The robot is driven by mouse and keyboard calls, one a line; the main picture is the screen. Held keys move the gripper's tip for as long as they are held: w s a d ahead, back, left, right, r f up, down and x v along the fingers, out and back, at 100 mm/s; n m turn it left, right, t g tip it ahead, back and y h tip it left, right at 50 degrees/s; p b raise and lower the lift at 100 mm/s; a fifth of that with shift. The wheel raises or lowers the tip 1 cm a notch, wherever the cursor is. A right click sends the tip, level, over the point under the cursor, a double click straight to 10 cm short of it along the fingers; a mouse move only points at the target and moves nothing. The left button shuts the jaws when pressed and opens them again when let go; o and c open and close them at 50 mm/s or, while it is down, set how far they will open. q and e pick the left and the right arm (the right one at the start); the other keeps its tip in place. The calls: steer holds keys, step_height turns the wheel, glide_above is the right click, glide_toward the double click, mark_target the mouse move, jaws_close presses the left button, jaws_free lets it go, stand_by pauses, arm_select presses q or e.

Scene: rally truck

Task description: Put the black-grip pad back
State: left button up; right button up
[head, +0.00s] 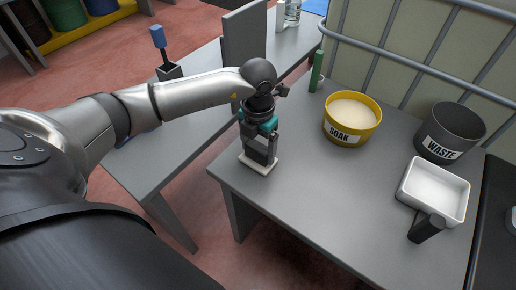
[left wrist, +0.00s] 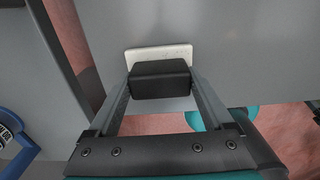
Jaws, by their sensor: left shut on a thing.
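My left gripper (head: 260,146) points down at the near left corner of the grey table, its fingers closed on the black-grip pad. The pad's white base (head: 259,163) shows below the fingers, at the table's edge; I cannot tell whether it touches the top. In the left wrist view the black grip (left wrist: 160,78) sits between both fingers, with the white pad (left wrist: 158,53) beyond it. My right gripper is not in view.
On the grey table (head: 310,190) stand a yellow SOAK tub (head: 369,129), a dark WASTE bin (head: 448,150), a white tray (head: 406,188) with a black block-like part (head: 427,228) at its front, and a green upright object (head: 316,72). The table's middle is clear.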

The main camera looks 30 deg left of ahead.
mark_target(258, 147)
arm_select(q)
steer(key=shift+f, duration=0.1)
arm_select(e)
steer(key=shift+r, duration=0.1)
arm_select(q)
steer(key=shift+f, duration=0.1)
steer(key=o, duration=1)
steer(key=shift+c, duration=0.2)
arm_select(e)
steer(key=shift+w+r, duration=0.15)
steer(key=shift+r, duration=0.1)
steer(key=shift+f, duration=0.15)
arm_select(q)
step_height(258, 147, up, 6)
steer(key=p, duration=0.2)
steer(key=shift+s+p, duration=0.1)
steer(key=shift+p, duration=0.2)
step_height(258, 147, up, 9)
steer(key=p, duration=0.3)
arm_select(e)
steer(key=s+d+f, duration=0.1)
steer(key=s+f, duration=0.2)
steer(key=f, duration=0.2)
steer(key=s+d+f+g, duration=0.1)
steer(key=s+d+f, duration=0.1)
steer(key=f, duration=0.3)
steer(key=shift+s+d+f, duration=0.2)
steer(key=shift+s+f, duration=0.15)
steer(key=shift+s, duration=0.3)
